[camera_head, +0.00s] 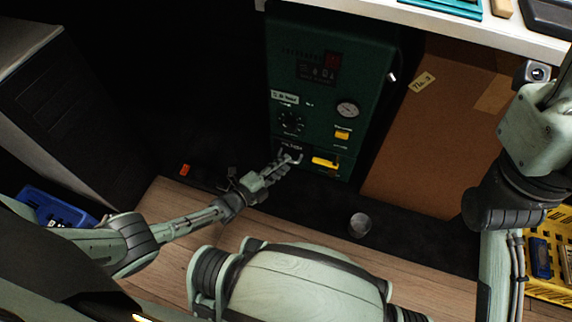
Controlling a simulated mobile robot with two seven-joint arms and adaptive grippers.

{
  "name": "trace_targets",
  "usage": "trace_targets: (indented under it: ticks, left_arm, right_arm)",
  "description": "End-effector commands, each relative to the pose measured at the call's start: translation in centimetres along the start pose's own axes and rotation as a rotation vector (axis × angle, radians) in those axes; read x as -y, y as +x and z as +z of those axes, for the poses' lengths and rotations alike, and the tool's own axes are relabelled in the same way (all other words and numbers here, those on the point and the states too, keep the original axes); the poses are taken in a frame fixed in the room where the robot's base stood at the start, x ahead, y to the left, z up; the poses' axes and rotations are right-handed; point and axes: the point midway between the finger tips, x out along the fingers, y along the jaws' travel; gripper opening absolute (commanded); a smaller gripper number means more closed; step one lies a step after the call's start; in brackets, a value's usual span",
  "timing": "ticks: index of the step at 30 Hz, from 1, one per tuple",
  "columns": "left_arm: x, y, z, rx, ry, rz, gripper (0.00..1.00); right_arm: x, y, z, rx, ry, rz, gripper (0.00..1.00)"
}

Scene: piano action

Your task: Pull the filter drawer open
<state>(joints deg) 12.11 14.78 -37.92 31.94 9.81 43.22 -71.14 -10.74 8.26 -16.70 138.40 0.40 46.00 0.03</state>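The dark green machine (325,85) stands under the white bench, with a dial, a gauge and a red display on its front. Low on its front is a dark drawer front with a small pale label, which looks like the filter drawer (291,147). My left gripper (287,163) is right at this drawer front and covers part of it. It is too small to tell whether the fingers touch the drawer or hold anything. The drawer looks flush with the machine. My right arm rises at the right edge, and its gripper is out of view.
A yellow handle (325,162) sits just right of the drawer. A grey round cup (360,225) is on the dark floor strip. A cardboard box (430,140) stands right of the machine. A blue crate (55,208) is at left, a yellow crate (548,290) at right.

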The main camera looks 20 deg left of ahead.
Motion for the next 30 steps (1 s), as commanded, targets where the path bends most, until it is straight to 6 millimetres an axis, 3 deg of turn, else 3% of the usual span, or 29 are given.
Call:
trace_targets:
  ticks: [4, 13, 21, 30]
  left_arm:
    - [-0.12, 1.34, 0.01, 0.0, 0.0, 0.0, 0.3]
    - [0.02, 1.6, -0.02, 0.0, 0.0, 0.0, 0.3]
    - [0.02, 1.57, 0.0, 0.0, 0.0, 0.0, 0.0]
    - [0.04, 1.57, 0.02, 0.0, 0.0, 0.0, 0.0]
  right_arm:
    - [0.1, -0.02, 0.08, -0.011, -0.003, -0.016, 0.4]
    - [0.11, 0.19, 0.11, -0.012, -0.005, -0.02, 0.4]
    - [0.1, 0.18, 0.11, -0.012, -0.005, -0.02, 0.4]
    - [0.11, 0.18, 0.09, -0.013, -0.005, -0.02, 0.4]
